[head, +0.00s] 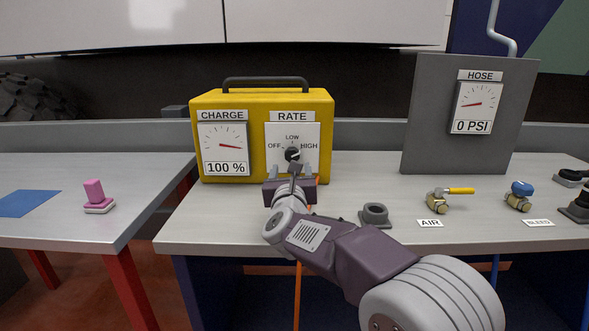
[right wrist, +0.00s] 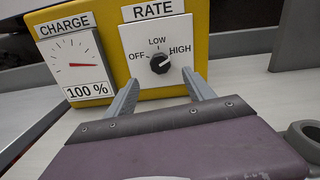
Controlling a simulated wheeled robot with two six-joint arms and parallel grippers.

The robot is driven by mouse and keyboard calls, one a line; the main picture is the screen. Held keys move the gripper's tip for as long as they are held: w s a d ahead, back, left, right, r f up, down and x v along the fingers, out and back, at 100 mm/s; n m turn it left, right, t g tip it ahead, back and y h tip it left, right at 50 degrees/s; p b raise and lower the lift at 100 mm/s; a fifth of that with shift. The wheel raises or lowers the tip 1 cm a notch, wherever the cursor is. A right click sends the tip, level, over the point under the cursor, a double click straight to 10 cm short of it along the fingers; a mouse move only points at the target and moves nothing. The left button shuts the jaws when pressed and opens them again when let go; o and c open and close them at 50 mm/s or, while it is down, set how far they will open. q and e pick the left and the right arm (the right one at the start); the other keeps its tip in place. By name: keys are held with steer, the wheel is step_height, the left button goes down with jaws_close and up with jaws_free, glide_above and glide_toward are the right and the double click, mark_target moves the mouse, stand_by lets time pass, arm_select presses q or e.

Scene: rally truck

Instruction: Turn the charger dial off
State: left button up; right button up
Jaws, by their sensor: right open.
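The yellow charger (head: 262,100) stands on the grey bench with a CHARGE gauge (head: 224,146) reading 100 % and a white RATE panel (head: 310,130). The black charger dial (head: 292,154) sits on that panel among the OFF, LOW and HIGH labels. In the right wrist view the dial (right wrist: 160,63) appears to have its white mark toward HIGH. My right gripper (head: 290,170) is open and empty, just in front of and below the dial. Its two fingers (right wrist: 160,78) are apart, one on each side below the dial, and do not appear to touch it. My left gripper is not in view.
A grey panel (head: 425,110) with a HOSE gauge reading 0 PSI stands to the right. AIR valve (head: 438,202), BLEED valve (head: 517,202) and a grey ring-shaped holder (head: 375,215) sit on the bench.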

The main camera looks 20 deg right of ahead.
mark_target(292, 156)
steer(key=x, duration=0.9)
steer(key=shift+p, duration=0.4)
steer(key=shift+c, duration=0.3)
jaws_close()
